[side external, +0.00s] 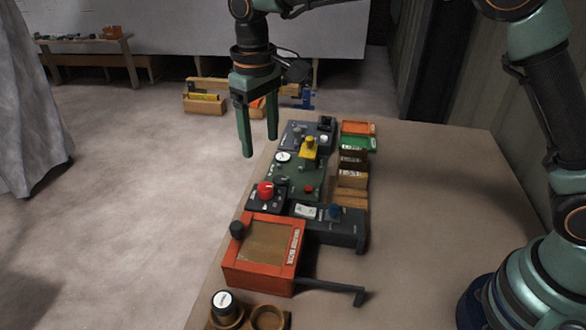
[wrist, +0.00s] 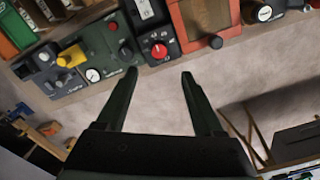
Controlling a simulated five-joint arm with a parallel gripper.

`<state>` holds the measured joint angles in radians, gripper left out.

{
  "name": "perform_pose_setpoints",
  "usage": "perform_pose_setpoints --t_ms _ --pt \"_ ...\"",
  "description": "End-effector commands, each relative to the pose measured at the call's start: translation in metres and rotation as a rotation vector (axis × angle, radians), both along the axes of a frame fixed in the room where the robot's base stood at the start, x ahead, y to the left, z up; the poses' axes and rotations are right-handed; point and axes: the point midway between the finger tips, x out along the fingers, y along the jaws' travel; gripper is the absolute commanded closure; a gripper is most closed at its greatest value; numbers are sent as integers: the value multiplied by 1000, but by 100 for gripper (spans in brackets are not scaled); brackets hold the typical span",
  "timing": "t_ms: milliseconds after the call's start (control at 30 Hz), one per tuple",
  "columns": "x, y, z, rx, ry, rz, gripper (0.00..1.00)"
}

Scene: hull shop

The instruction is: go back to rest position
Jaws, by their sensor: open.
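My gripper (side external: 259,143) hangs with its fingers pointing down at the left edge of the table, at the far end of the row of devices. Its two green fingers are apart with nothing between them. In the wrist view my gripper (wrist: 160,75) is also open and empty, with bare floor between and beyond the fingers and the devices along the top. My arm reaches in from the right in the side view, and part of it is out of frame.
On the table (side external: 440,185) stand an orange-framed box (side external: 262,252), a red knob (side external: 265,190), a yellow-topped device (side external: 309,148) and several small bins (side external: 352,160). A wooden holder (side external: 268,318) is at the near end. The table's right part is clear.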

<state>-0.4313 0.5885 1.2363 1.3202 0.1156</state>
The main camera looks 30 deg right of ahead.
Motion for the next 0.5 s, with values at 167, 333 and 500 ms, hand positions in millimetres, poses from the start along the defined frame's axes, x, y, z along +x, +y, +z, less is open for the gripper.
perform_pose_setpoints --t_ms 167,333,500 --pt "0 0 7 0 0 0 31" --pt "0 0 7 0 0 0 31" --pt "-1 -4 11 3 -7 -6 31"
